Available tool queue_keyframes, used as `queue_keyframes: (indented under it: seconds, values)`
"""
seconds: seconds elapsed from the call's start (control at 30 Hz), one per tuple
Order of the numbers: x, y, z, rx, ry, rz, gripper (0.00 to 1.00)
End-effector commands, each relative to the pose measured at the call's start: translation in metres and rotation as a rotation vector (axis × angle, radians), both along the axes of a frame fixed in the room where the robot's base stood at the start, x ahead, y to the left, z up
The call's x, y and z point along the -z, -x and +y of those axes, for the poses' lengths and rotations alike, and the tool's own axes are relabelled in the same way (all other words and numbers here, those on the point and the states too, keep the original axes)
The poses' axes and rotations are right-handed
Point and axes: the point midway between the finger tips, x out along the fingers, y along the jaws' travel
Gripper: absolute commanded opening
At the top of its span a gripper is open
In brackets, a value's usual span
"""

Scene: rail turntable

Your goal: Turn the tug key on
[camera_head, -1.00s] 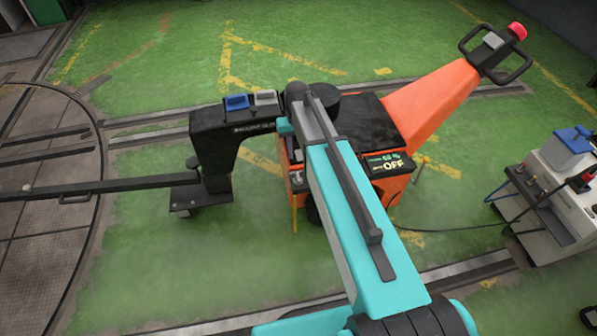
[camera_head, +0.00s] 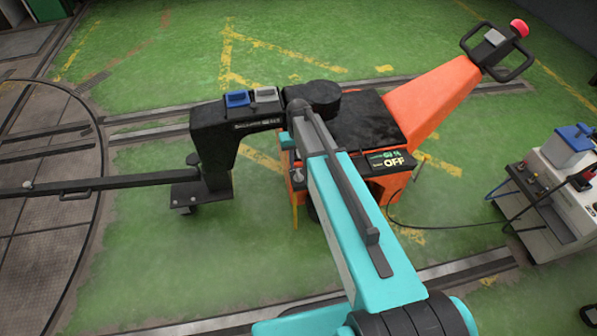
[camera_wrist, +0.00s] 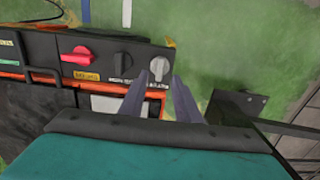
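The orange tug (camera_head: 437,101) stands on the green floor, and its small display (camera_head: 390,162) reads OFF. In the wrist view its dark control panel (camera_wrist: 98,75) has a red knob (camera_wrist: 76,56) over a yellow label, a black round knob (camera_wrist: 122,63) and a grey knob (camera_wrist: 160,67) at the right end. The labels are too blurred to tell surely which is the key. My gripper (camera_wrist: 160,77) is open, its fingertips apart on either side of the grey knob's near edge. I cannot tell whether they touch it. In the head view my arm hides the gripper and panel.
A black coupling arm (camera_head: 215,135) carries a blue switch block and a grey one, and joins a long bar to the turntable (camera_head: 50,215). A white charger cart (camera_head: 550,215) stands right, its cable running to the tug. Rails cross the floor.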

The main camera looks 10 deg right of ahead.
Motion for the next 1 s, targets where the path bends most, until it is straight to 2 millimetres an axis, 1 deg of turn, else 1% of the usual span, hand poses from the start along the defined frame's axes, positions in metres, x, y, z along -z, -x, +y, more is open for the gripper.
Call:
queue_keyframes:
  seconds: [0.03,0.2,0.4,0.6,0.87,0.97,1.0]
  values:
    - [0.008,0.000,0.000,0.000,0.000,0.001,0.30]
    - [0.030,0.000,0.000,0.001,0.000,0.001,0.30]
    - [0.050,-0.001,-0.001,0.001,0.000,0.000,0.30]
    - [0.058,0.000,-0.001,0.001,0.000,0.000,0.30]
    - [0.058,0.000,-0.001,0.002,0.000,0.000,0.30]
    - [0.058,0.000,-0.002,0.002,0.000,0.000,0.14]
    - [0.058,0.000,-0.002,0.002,0.000,0.000,0.08]
